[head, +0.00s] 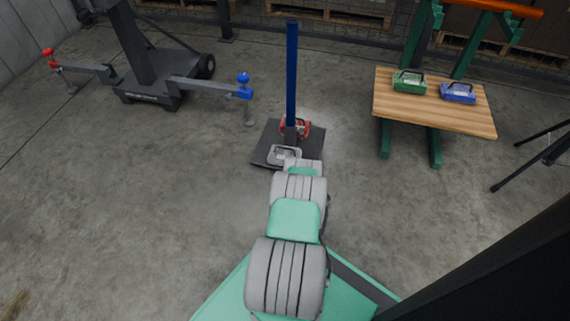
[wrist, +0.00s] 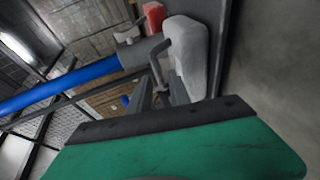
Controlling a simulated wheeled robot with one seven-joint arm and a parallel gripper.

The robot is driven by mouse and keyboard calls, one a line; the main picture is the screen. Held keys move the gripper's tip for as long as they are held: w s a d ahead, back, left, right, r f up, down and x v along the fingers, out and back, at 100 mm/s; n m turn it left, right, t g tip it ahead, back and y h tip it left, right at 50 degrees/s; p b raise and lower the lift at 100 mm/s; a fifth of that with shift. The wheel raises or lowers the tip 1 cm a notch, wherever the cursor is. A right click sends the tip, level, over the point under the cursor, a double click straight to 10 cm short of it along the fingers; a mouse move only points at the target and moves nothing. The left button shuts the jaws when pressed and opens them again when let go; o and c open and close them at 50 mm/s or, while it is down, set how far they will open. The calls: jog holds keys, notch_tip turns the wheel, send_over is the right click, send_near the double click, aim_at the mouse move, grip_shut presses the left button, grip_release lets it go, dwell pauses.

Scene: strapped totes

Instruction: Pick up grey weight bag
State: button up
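The grey weight bag (head: 285,154) lies on the near part of a dark base plate (head: 265,150), beside a blue post (head: 291,75). In the wrist view the grey bag (wrist: 187,55) is close ahead, with its handle rising toward my gripper. My gripper (wrist: 161,90) shows two dark fingers set apart, with the handle end in or just before the gap. I see no firm contact. In the head view my own arm hides the fingers and covers the bag's near edge.
A red bag (head: 303,127) sits behind the post on the same plate. A wooden-topped bench (head: 435,112) at right holds a green bag (head: 409,82) and a blue bag (head: 458,92). A dark stand (head: 150,85) is at left. Floor between them is clear.

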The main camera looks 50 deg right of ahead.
aim_at(286, 148)
jog(key=b+x, duration=0.4)
jog(key=x, duration=0.3)
jog(key=shift+w+d+r, duration=0.1)
jog(key=shift+r, duration=0.15)
grip_shut()
dwell(0.9)
jog(key=shift+w+d+r, duration=0.1)
jog(key=shift+d+r, duration=0.05)
jog(key=shift+r, duration=0.05)
